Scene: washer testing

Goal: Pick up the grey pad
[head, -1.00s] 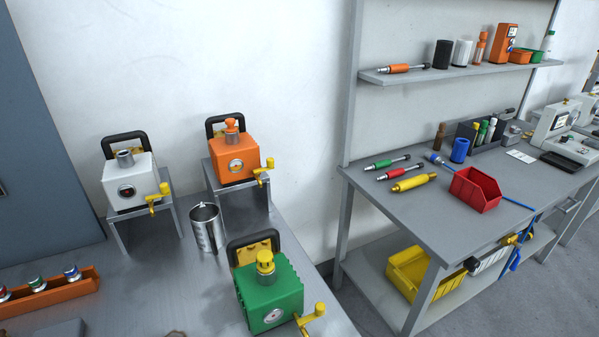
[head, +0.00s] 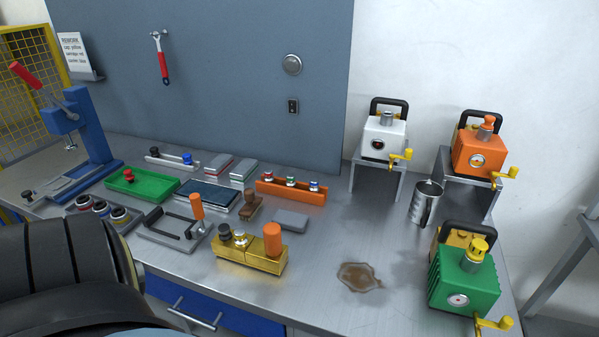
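A small flat grey pad (head: 290,220) lies on the metal workbench (head: 330,240), just in front of the orange rack (head: 290,192) and behind the orange cylinder on the brass block (head: 250,252). Its top is fully in view and nothing touches it from above. A brown stamp-like piece (head: 251,206) stands to its left. Neither of my grippers is in view. A large black, ribbed part fills the lower left corner.
A brown puddle (head: 360,277) lies on the bench in front of the pad. White (head: 384,137), orange (head: 480,152) and green (head: 465,282) machines and a metal cup (head: 425,203) stand to the right. Trays and fixtures crowd the left; a blue press (head: 85,135) stands there.

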